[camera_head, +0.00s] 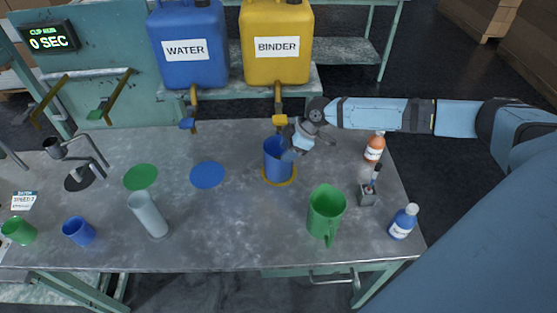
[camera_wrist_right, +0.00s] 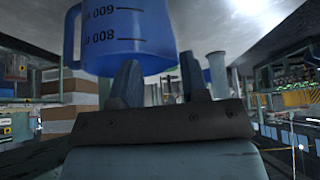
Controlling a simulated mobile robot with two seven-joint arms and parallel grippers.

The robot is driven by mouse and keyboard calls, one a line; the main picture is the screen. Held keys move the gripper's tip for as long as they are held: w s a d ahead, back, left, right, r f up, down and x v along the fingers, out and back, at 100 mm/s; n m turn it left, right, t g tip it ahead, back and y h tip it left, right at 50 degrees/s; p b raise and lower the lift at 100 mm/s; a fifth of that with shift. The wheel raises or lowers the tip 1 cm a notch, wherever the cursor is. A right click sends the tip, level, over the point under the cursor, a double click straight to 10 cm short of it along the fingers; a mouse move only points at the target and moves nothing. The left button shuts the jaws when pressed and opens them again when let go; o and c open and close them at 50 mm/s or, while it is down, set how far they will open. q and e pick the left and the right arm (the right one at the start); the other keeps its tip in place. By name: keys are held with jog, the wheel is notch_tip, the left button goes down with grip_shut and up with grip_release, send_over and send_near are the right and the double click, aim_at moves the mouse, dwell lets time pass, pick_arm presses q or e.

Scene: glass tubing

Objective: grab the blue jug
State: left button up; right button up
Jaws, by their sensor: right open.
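The blue jug (camera_head: 277,160) stands upright on a yellow-ringed spot (camera_head: 291,179) on the grey table, below the yellow BINDER tank. In the right wrist view the jug (camera_wrist_right: 115,38) shows volume marks, and its handle is at the left. My right gripper (camera_head: 297,146) is at the jug's right side, near its rim. In the wrist view the gripper (camera_wrist_right: 161,70) is open, with a gap between its fingers. The jug is beyond the fingertips and mostly to the left; I cannot tell whether they touch. My left gripper is not in view.
A green jug (camera_head: 326,212) stands in front to the right. A brush holder (camera_head: 367,196), an orange bottle (camera_head: 374,148) and a blue bottle (camera_head: 402,222) are at the right. A grey cylinder (camera_head: 148,216) stands left. WATER (camera_head: 187,45) and BINDER (camera_head: 276,45) tanks are behind.

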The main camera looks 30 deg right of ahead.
aim_at(272, 168)
jog(key=p+x, duration=0.1)
jog(key=x, duration=0.3)
jog(key=shift+w+a+f, duration=0.15)
jog(key=shift+a+f, duration=0.05)
jog(key=shift+a, duration=0.15)
grip_shut()
jog(key=shift+d, duration=0.1)
